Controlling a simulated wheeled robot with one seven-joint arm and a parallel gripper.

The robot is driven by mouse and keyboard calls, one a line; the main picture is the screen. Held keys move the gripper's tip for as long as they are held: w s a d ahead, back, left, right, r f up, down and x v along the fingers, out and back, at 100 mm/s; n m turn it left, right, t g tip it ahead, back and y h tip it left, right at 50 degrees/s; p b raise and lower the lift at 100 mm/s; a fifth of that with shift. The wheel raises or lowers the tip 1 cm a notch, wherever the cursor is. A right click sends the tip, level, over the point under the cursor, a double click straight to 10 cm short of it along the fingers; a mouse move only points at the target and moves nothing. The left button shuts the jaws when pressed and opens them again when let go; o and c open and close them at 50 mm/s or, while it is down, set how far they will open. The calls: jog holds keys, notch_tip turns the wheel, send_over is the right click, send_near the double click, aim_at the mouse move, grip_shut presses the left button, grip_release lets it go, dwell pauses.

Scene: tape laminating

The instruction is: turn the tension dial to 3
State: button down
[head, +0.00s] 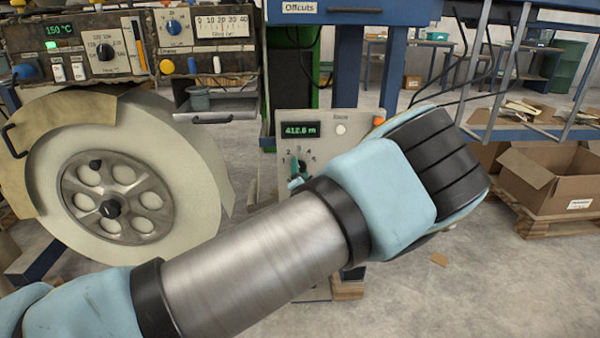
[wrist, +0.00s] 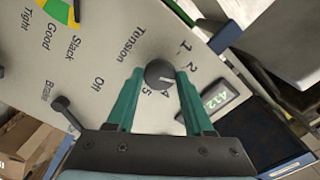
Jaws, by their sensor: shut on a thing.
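The tension dial (wrist: 158,73) is a round dark knob with a white pointer line on the grey panel (wrist: 105,85). In the wrist view the numbers 1, 2, 4 and 5 show around it; the 3 is hidden by a finger. The pointer line is aimed between 2 and 4, toward that hidden spot. My gripper (wrist: 160,80) has its two teal fingers on either side of the knob and is shut on it. In the head view the dial (head: 301,165) shows beyond my arm, which hides the panel's lower part; teal fingertips show beside it.
The panel has a display (head: 300,130) reading 412.6 m. In the wrist view a brake lever (wrist: 66,110) and a tension gauge (wrist: 60,10) are near the gripper. A large tape roll (head: 190,165) stands to the left. A cardboard box (head: 550,185) lies at right.

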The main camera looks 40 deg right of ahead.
jog(key=shift+m, duration=2.2)
jog(key=shift+c, duration=1.5)
grip_release()
jog(key=v, duration=1.1)
jog(key=shift+w, duration=0.1)
